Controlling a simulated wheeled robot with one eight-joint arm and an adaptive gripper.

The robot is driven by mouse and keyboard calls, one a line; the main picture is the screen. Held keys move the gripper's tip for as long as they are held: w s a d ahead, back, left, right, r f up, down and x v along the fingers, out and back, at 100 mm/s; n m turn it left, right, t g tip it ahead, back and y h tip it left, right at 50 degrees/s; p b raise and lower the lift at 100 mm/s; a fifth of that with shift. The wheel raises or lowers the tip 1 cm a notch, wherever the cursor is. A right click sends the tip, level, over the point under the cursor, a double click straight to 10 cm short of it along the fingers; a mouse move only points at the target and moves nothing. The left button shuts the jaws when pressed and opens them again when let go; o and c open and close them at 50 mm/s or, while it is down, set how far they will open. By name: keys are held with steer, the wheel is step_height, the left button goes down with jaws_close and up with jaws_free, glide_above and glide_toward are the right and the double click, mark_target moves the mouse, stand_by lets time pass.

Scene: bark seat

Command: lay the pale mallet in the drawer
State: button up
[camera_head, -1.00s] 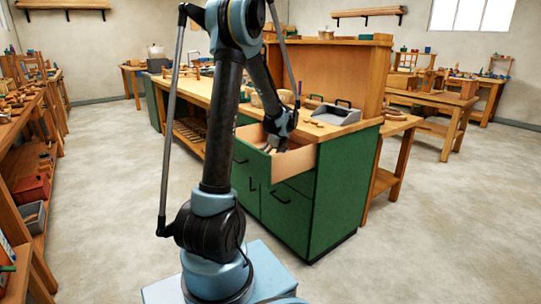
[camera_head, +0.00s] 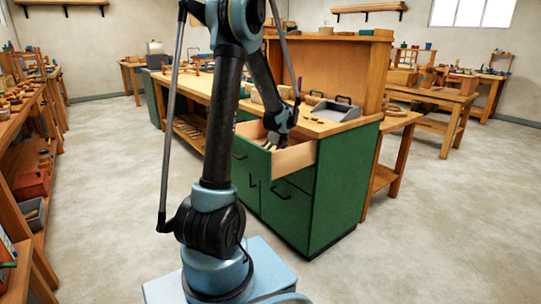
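The drawer (camera_head: 294,158) is pulled out at the top of the green cabinet, with a pale wooden inside and front edge. My gripper (camera_head: 271,144) points down at the drawer's opening, its fingers partly inside it. The fingers are small and dark here, and I cannot tell whether they are open or shut. I cannot make out the pale mallet; the drawer's inside is largely hidden by my gripper and the drawer wall.
The green cabinet (camera_head: 334,190) carries a wooden worktop. A grey tray (camera_head: 336,110) stands on it, right of my gripper, before a tall wooden back panel (camera_head: 330,70). Shelves (camera_head: 22,150) line the left side. The floor (camera_head: 440,220) at right is clear.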

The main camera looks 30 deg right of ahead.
steer(key=shift+f, duration=0.25)
steer(key=o, duration=1.3)
steer(key=shift+r, duration=3.55)
